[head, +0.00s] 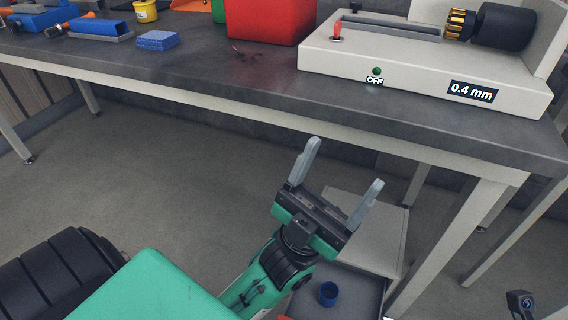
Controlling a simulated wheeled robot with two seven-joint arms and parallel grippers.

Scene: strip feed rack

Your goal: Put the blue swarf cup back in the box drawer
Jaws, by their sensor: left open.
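The blue swarf cup (328,294) is small and round with an open top. It stands upright, low at the bottom centre, within the outline of the dark, pulled-out box drawer (362,296). The drawer sticks out from a grey box (385,232) under the bench's right part. My left gripper (342,165) is open and empty, its two grey fingers well apart. In the picture it is above the cup, in front of the box, and not touching the cup. My left wrist and forearm hide part of the drawer's left side. My right gripper does not show.
The dark bench (180,75) runs across the top. On it are a white machine (420,70) marked OFF and 0.4 mm, a red bin (266,20), a blue block (157,40) and a yellow pot (146,11). A bench leg (455,245) stands right of the box. The floor on the left is clear.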

